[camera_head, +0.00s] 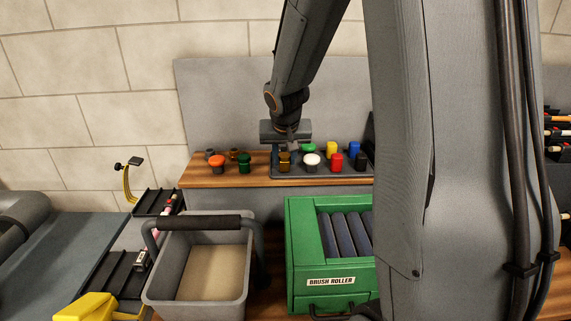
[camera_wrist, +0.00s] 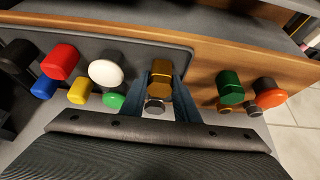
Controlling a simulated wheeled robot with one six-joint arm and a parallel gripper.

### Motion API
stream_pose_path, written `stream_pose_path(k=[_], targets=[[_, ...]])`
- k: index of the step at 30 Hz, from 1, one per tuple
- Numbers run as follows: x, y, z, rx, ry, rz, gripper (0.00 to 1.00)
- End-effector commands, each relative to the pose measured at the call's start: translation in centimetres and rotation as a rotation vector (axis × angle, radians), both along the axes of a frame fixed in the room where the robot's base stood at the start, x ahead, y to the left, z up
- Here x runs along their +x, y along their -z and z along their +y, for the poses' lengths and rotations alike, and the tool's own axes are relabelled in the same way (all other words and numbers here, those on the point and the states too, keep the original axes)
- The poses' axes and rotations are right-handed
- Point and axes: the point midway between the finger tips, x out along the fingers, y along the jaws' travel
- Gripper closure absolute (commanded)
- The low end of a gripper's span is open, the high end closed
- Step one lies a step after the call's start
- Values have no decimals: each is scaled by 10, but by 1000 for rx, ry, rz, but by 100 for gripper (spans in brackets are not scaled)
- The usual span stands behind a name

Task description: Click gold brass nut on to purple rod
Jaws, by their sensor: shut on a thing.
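The gold brass nut (camera_head: 285,160) stands at the left end of the grey tray on the wooden shelf. My gripper (camera_head: 285,148) reaches down over it from above. In the wrist view the gold nut (camera_wrist: 160,76) sits between the two blue-grey fingers of my gripper (camera_wrist: 159,92), which are shut on it. I cannot tell whether it is clear of the tray. A dark round piece lies just beyond it. No rod is clearly purple; a thin pinkish rod (camera_head: 153,238) lies by the black racks at lower left, partly hidden by the grey bin.
Green (camera_head: 244,162) and orange (camera_head: 216,160) caps stand left of the nut. White (camera_head: 312,160), red (camera_head: 337,161) and other caps stand close on its right. A grey bin (camera_head: 152,285) with a black handle and a green brush roller box (camera_head: 302,275) stand in front.

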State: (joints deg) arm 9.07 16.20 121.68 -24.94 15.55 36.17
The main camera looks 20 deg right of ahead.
Motion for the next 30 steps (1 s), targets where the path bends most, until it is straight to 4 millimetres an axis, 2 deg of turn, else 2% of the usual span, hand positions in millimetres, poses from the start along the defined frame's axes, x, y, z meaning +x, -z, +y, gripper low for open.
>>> stream_pose_path(k=[21, 30], targets=[[0, -54, 0, 0, 0, -1, 100], [0, -55, 0, 0, 0, -1, 100]])
